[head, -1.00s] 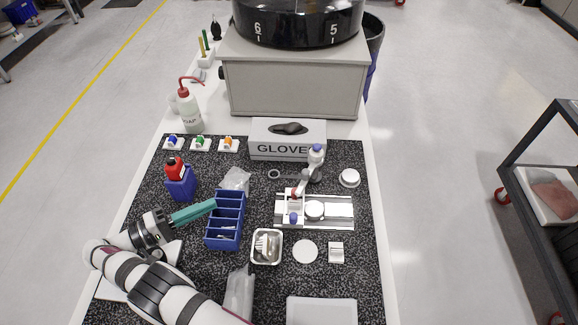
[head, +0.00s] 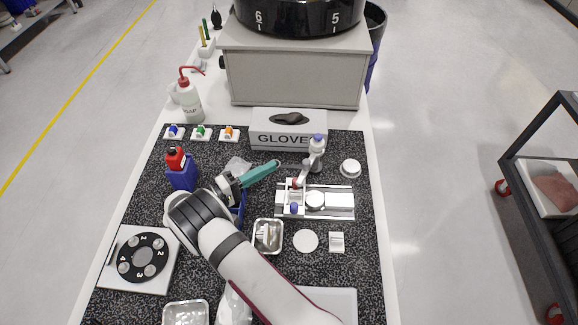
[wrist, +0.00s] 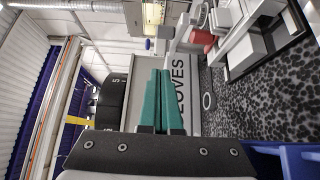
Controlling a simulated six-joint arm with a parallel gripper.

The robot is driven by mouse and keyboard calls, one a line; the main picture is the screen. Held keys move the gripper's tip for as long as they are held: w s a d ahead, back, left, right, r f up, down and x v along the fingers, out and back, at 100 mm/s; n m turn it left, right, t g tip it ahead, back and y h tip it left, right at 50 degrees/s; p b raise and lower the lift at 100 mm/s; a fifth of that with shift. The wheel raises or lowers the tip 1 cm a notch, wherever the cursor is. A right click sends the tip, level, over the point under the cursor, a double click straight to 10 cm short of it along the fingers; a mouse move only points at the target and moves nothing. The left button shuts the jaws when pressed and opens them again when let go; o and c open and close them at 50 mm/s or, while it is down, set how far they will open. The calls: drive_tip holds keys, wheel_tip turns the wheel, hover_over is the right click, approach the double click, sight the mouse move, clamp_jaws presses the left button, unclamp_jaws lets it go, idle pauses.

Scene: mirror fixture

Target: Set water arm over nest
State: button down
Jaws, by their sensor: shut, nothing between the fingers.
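The fixture (head: 340,213) is a pale metal slide plate on the speckled mat, with a round white nest (head: 314,200) on it. Behind it stands a grey post with a blue-violet knob, which I take for the water arm (head: 316,157). A thin link runs from it down-left to a red part at the fixture's left end, not over the nest's middle. The water arm also shows in the wrist view (wrist: 180,30), beside the red part. My gripper (head: 276,163) has teal fingers, shut and empty, left of the post and apart from it. The fingers show in the wrist view (wrist: 160,85), too.
The GLOVES box (head: 288,128) stands behind the fingers. A blue bin (head: 239,212) is partly under my arm. A metal tray (head: 268,236), a white disc (head: 305,241) and a small white block (head: 337,242) lie before the fixture. A white round cap (head: 350,168) sits right.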

sight(308, 163)
drive_tip(key=d, duration=0.2)
drive_tip(key=w+d, duration=0.1)
drive_tip(key=d, duration=0.2)
drive_tip(key=shift+d, duration=0.35)
drive_tip(key=d, duration=0.1)
drive_tip(key=s+d, duration=0.2)
drive_tip(key=d, duration=0.1)
drive_tip(key=shift+a, duration=0.1)
